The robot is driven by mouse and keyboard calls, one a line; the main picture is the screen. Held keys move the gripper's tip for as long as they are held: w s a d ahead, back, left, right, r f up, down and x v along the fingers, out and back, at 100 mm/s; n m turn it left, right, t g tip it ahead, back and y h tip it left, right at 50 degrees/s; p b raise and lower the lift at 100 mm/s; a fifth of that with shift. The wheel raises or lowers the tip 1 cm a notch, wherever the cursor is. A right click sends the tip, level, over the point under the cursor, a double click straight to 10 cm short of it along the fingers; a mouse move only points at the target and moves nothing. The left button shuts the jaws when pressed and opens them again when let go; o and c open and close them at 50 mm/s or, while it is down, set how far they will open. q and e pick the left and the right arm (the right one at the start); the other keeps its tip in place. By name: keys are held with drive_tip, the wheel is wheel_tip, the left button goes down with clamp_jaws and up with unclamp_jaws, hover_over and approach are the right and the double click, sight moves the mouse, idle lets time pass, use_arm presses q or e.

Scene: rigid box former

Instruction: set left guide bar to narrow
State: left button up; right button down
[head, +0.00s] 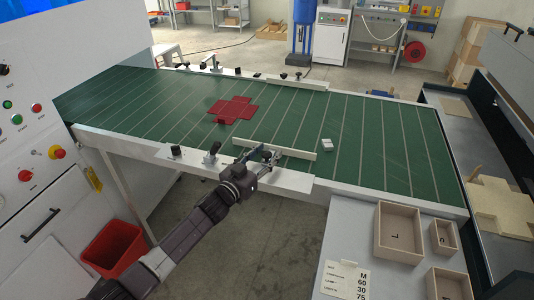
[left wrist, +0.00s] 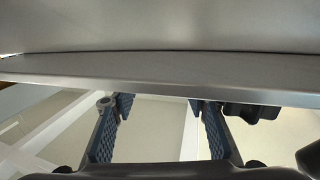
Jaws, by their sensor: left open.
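The near guide bar (head: 274,148) is a pale strip along the near side of the green conveyor belt (head: 385,150). A bracket with an upright black lever (head: 211,152) stands on the near rail, left of my gripper. My left gripper (head: 264,155) is at the near rail, close to the bar; whether it touches is unclear. In the left wrist view my left gripper (left wrist: 160,128) has its fingers wide apart, with nothing between them, below a grey metal edge (left wrist: 160,88). A second, far guide bar (head: 290,82) runs along the far side. My right gripper is not in view.
A red cross-shaped blank (head: 235,109) and a small white block (head: 327,145) lie on the belt. Open wooden boxes (head: 400,226) stand on the grey side table at right. A red bin (head: 112,250) is on the floor at left.

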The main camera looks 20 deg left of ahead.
use_arm(q)
drive_tip(key=v, duration=0.7)
drive_tip(key=shift+s+a, duration=0.1)
idle(0.4)
